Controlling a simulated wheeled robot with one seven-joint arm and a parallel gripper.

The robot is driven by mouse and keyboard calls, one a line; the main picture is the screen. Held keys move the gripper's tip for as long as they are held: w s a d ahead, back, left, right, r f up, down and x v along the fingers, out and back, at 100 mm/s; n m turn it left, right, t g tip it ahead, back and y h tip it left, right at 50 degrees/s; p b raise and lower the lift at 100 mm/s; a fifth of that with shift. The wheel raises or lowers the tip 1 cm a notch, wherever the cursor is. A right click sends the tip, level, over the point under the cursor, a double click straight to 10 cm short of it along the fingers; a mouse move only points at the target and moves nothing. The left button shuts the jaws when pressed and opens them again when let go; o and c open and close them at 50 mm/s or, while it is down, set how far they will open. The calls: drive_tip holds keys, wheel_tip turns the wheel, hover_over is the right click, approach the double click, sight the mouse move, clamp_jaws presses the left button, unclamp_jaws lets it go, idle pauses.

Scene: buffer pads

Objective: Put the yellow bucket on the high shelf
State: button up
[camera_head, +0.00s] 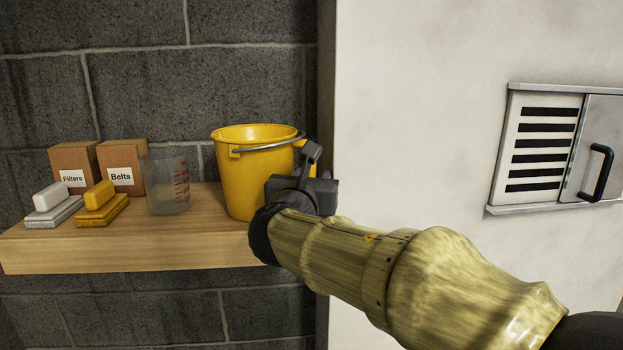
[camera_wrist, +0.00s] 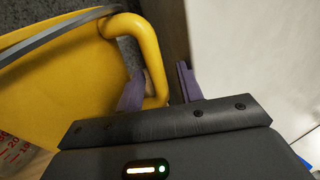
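The yellow bucket (camera_head: 252,175) stands upright on the right end of a wooden shelf (camera_head: 130,253), its grey wire bail resting along the rim. My gripper (camera_head: 311,168) is at the bucket's right side, partly hiding its yellow side handle. In the wrist view, the bucket (camera_wrist: 60,85) fills the left, and its looped side handle (camera_wrist: 152,68) lies between the purple fingers of my gripper (camera_wrist: 160,87). The left finger is inside the loop and the right finger outside, with a small gap to the handle. My gripper looks open around the handle.
A clear measuring jug (camera_head: 168,185) stands just left of the bucket. Filters (camera_head: 75,165) and Belts (camera_head: 122,167) boxes stand behind white (camera_head: 52,205) and yellow (camera_head: 101,205) stacked blocks. A pale wall (camera_head: 420,110) with a vented, handled panel (camera_head: 555,150) is right.

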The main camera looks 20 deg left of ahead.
drive_tip(key=shift+r, duration=0.15)
drive_tip(key=s+d+b, duration=0.2)
drive_tip(key=s+b, duration=0.2)
drive_tip(key=s, duration=0.7)
drive_tip(key=shift+s+d+b, duration=0.15)
drive_tip(key=shift+s+b, duration=0.25)
